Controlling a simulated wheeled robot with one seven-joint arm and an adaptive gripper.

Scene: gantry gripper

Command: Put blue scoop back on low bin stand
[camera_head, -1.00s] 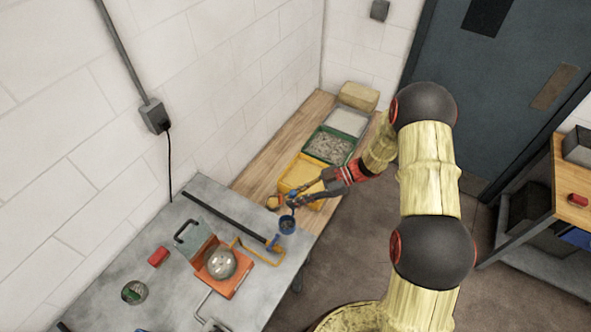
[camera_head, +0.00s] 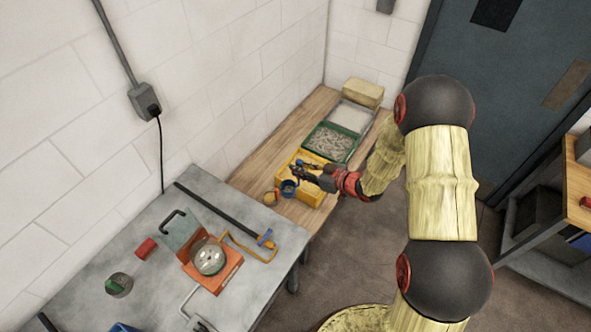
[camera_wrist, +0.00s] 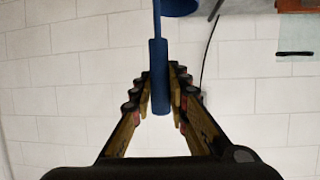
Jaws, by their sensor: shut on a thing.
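The blue scoop (camera_head: 289,188) is in my gripper (camera_head: 298,170) in the head view, cup end hanging toward the near side of the yellow bin (camera_head: 314,198). In the wrist view my gripper (camera_wrist: 160,105) is shut on the scoop's blue handle (camera_wrist: 159,78), and part of the round cup (camera_wrist: 180,6) shows at the top edge. The low bin stand (camera_head: 258,167) looks like the wooden bench along the wall. My gripper is over its near part, by the yellow bin. I cannot tell the scoop's exact height above the wood.
A green bin (camera_head: 333,142), a pale bin (camera_head: 353,116) and a tan block (camera_head: 363,92) stand farther along the bench. The grey metal table (camera_head: 235,205) holds an orange scale-like device (camera_head: 215,271) and a black bar (camera_head: 215,209).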

